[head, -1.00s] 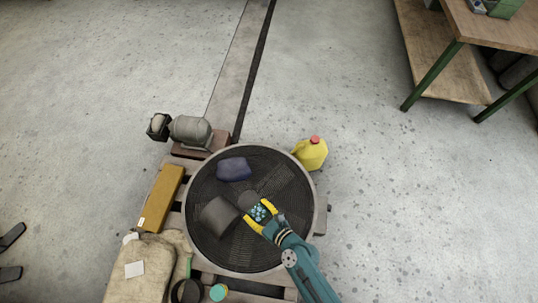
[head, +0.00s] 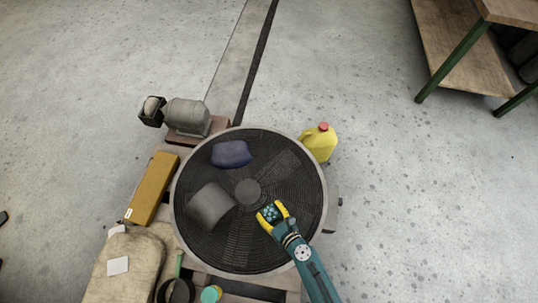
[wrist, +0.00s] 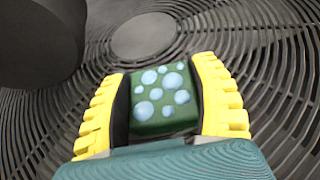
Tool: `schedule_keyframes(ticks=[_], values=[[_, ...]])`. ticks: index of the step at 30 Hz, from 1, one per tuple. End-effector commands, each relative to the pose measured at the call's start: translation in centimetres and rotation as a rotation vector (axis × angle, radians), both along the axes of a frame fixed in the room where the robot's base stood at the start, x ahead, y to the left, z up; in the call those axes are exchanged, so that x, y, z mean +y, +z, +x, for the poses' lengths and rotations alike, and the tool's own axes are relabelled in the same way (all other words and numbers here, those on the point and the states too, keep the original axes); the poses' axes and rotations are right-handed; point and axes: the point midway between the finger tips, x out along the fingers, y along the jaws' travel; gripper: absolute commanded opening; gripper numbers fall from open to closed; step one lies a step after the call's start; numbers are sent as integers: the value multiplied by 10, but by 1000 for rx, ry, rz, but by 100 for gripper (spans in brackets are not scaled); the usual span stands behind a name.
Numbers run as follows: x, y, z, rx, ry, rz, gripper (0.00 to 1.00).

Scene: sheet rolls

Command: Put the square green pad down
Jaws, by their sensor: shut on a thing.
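The square green pad (wrist: 160,98) has pale blue round spots on top. In the wrist view it sits between the two yellow fingers of my gripper (wrist: 165,100), with both fingers against its sides. In the head view the pad (head: 270,213) is small and partly covered by my gripper (head: 273,214). My gripper is shut on the pad, over the lower right part of the round black fan grille (head: 240,240). I cannot tell whether the pad touches the grille.
On the grille lie a dark grey cylinder (head: 211,205) at left and a dark blue object (head: 231,154) at the top. The grille's hub (head: 248,192) is round. A yellow jug (head: 320,143) stands at upper right, a motor (head: 186,117) at upper left. The grille's right side is clear.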

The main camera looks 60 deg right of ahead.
Motion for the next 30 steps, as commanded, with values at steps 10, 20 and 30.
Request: schedule_keyframes(ticks=[10,20,30], values=[[0,-1,0,0,0,0,72],[0,-1,0,0,0,0,90],[12,17,-31,1,-3,0,90]])
